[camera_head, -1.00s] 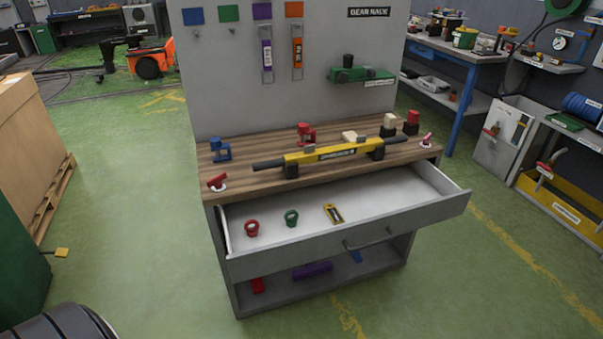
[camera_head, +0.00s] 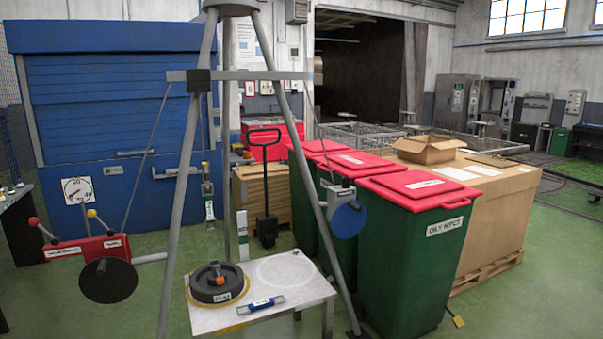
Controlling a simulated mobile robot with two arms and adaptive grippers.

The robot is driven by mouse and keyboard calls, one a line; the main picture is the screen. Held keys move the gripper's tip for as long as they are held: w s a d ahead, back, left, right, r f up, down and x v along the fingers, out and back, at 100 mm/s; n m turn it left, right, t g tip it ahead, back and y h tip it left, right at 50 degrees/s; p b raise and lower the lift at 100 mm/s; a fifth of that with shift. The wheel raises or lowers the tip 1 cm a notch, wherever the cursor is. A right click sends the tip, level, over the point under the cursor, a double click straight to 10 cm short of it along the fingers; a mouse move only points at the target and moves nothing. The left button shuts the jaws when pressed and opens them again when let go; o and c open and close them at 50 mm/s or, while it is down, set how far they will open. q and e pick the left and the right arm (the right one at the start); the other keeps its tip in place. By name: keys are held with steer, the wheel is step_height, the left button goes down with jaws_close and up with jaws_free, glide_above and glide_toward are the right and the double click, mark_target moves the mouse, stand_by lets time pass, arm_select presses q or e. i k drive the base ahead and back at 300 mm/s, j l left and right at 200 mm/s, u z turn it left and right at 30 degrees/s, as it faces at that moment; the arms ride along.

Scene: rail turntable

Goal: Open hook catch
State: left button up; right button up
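A grey tripod (camera_head: 194,190) stands in front of me. A small hanging piece (camera_head: 207,188) with a dark and yellow top, a green body and a white label hangs inside it, above a small table. It may be the hook, but it is too small to make out a catch or whether one is open. A dark round weight (camera_head: 216,283) with an orange fitting on top and a white label lies on the table (camera_head: 262,318). Neither of my grippers is in view.
A red unit with levers (camera_head: 88,248) and a black disc is at the left. A grey and blue winch (camera_head: 346,212) is on the right leg. A small blue tool (camera_head: 262,304) lies on the table. Green bins with red lids (camera_head: 424,250) stand close on the right.

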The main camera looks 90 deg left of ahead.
mark_target(206, 175)
steer(key=u, duration=3.35)
steer(key=i+l+u, duration=0.1)
steer(key=i+l, duration=0.2)
steer(key=i, duration=0.1)
